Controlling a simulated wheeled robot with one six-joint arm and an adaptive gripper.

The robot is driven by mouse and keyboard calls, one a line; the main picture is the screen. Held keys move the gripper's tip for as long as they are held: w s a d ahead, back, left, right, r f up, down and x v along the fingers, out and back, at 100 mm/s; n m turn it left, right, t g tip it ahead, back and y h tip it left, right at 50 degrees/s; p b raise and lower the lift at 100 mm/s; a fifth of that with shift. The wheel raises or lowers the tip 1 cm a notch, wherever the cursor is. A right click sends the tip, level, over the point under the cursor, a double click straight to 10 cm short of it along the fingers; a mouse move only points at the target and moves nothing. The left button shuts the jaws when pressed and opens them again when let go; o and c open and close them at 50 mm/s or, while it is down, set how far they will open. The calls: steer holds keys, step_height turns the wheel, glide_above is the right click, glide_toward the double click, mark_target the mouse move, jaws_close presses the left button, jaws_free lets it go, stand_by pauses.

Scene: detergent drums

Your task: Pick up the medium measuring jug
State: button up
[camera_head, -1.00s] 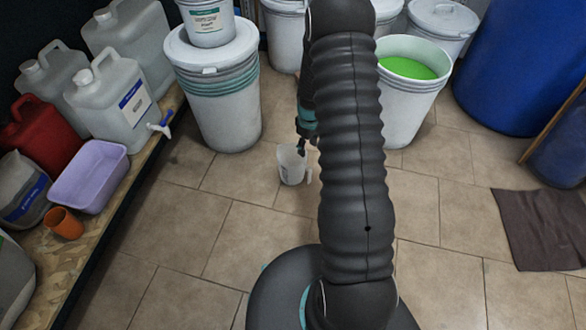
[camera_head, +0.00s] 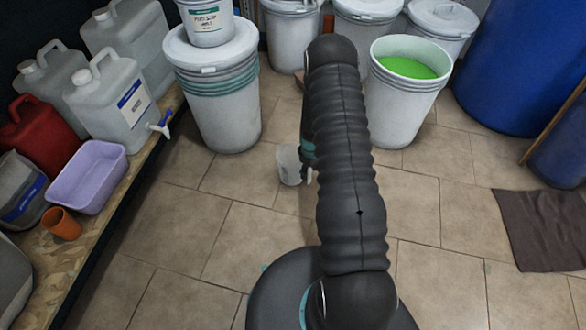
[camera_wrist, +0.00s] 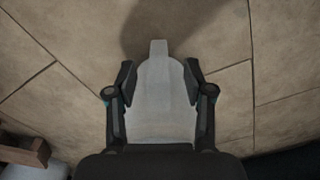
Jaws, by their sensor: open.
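The measuring jug (camera_head: 287,166), a pale translucent cup, stands on the tiled floor just left of my arm in the head view, its right side partly hidden. In the wrist view the jug (camera_wrist: 160,108) fills the space between the two fingers of my gripper (camera_wrist: 160,75), with a narrow tab of it pointing up past the fingertips. The fingers are open, one on each side of the jug; I cannot tell whether either touches it. In the head view my gripper is mostly hidden behind the arm.
A white bucket of green liquid (camera_head: 403,105) stands behind right, and a stacked lidded bucket (camera_head: 225,120) behind left. A shelf on the left holds jerrycans, a lilac basin (camera_head: 90,178) and an orange cup (camera_head: 62,223). A dark mat (camera_head: 545,230) lies right. Front-left floor is clear.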

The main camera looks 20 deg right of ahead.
mark_target(309, 183)
step_height(309, 183, down, 5)
steer(key=shift+d, duration=0.15)
jaws_close()
